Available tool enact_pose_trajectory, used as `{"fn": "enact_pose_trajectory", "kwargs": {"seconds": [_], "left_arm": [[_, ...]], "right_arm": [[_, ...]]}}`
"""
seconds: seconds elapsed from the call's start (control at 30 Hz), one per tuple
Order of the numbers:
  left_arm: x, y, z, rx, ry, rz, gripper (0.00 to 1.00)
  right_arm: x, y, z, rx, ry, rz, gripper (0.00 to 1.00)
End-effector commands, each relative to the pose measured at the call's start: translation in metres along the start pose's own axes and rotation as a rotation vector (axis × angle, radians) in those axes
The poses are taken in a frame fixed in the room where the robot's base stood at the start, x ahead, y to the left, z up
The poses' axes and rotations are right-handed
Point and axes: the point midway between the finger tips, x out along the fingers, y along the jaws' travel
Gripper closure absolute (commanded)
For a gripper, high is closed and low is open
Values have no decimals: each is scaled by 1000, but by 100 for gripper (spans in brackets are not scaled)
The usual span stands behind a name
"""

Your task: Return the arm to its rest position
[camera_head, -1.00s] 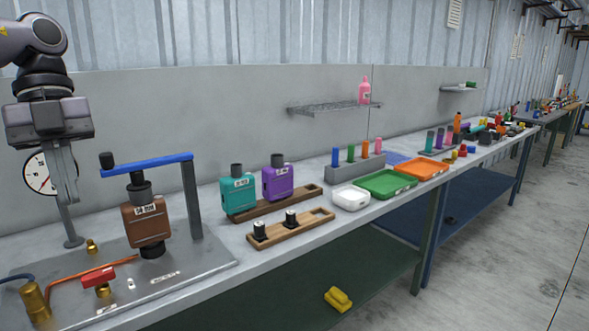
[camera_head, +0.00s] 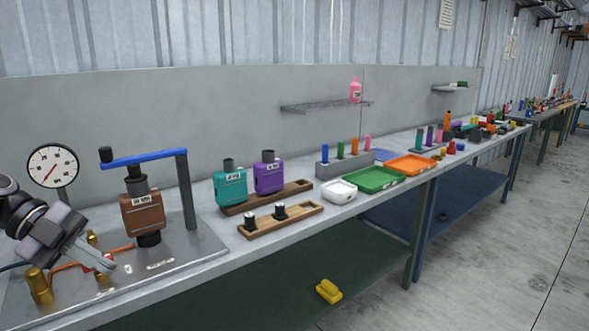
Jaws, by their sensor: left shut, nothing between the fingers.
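My left gripper (camera_head: 108,266) is at the lower left, shut and empty, pointing right and down over the metal base plate (camera_head: 190,252). It hides part of the red-handled valve and the orange tube (camera_head: 122,247). The brown muffler (camera_head: 143,212) stands upright in the test rig, under the blue clamp bar (camera_head: 145,158). A teal muffler (camera_head: 230,188) and a purple muffler (camera_head: 269,178) stand upright in a wooden rack (camera_head: 297,188). My right gripper is not in view.
A pressure gauge (camera_head: 53,166) stands behind my arm. Brass fittings (camera_head: 38,287) are close to the gripper. A wooden block (camera_head: 300,216) with two black-and-white parts, a white tray (camera_head: 339,191), a green tray (camera_head: 376,180) and an orange tray (camera_head: 411,167) lie to the right along the bench.

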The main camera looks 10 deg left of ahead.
Motion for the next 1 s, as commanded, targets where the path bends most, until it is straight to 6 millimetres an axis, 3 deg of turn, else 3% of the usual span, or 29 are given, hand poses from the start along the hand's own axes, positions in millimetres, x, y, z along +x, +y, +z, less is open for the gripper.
{"fn": "enact_pose_trajectory", "kwargs": {"seconds": [0.2,0.5,0.73,1.0], "left_arm": [[44,37,42,-102,31,-323,100],[108,93,83,-326,-35,-688,100],[166,142,97,-566,-132,-879,100],[243,197,85,-901,-255,-979,100]], "right_arm": [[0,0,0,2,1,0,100],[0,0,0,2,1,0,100],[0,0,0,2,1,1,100],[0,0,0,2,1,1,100]]}}
